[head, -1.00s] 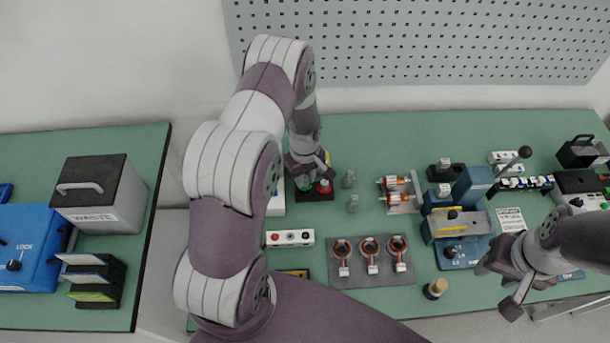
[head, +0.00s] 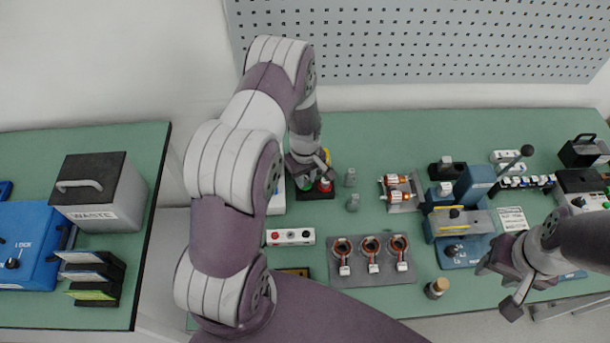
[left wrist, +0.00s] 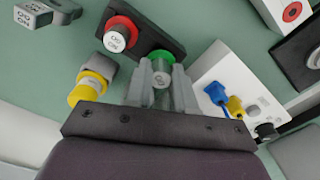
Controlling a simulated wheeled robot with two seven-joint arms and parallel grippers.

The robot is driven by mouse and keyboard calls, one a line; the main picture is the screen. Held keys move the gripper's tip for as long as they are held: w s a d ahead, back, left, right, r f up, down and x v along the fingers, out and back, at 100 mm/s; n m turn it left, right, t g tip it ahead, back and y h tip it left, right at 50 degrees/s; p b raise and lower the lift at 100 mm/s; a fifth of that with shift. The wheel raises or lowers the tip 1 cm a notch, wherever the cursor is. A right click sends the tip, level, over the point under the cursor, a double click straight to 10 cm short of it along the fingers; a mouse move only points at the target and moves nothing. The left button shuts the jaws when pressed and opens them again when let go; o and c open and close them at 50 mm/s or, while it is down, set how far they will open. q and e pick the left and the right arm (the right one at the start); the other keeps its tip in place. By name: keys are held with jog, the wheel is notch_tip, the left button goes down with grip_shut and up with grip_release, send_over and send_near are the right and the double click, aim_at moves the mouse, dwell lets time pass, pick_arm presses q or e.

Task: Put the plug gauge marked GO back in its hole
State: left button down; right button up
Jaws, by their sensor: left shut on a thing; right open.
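My left gripper (left wrist: 160,85) is shut on the green-ringed plug gauge (left wrist: 160,56), whose small end marking is hard to read. It is at the black gauge block (left wrist: 158,37), also in the head view (head: 318,195). The green ring is at the block's end; I cannot tell whether the plug is fully in its hole. A red-ringed gauge marked NO GO (left wrist: 119,35) stands in the same block. In the head view my left gripper (head: 305,175) partly hides the green gauge. My right gripper (head: 505,285) is open and empty at the right front.
A yellow-ringed part (left wrist: 87,91) is close beside my left fingers. A white box with blue and yellow plugs (left wrist: 237,95) is on their other side. A mat with three coils (head: 372,280) lies in front.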

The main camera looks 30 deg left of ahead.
pick_arm(q)
jog(key=shift+f, duration=0.3)
jog(key=shift+f, duration=0.1)
jog(key=shift+f+b, duration=0.4)
jog(key=shift+b, duration=0.1)
jog(key=c, duration=0.9)
grip_release()
jog(key=shift+r, duration=0.1)
